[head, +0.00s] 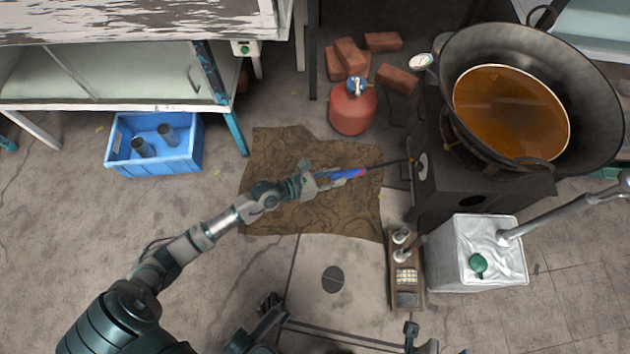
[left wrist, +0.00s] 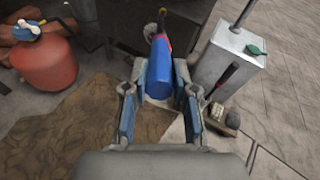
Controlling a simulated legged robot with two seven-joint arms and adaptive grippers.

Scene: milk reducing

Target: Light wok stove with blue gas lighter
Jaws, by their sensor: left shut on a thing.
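The blue gas lighter (head: 346,174) is in my left gripper (head: 326,180), which is shut on it. Its long dark rod points right, and the tip is close to the front of the dark wok stove (head: 436,193) in the head view; I cannot tell whether it touches. The lighter's blue body (left wrist: 160,70) also shows between the fingers of the gripper (left wrist: 159,105) in the left wrist view. A large wok (head: 590,110) with brown liquid sits on the stove. No flame is visible. My right gripper cannot be made out clearly.
A red gas cylinder (head: 352,110) stands behind the brown mat (head: 270,160), with bricks (head: 382,41) near it. A white container (head: 465,280) and a small wooden tray (head: 393,275) stand at the stove's front. A blue crate (head: 184,160) is at left.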

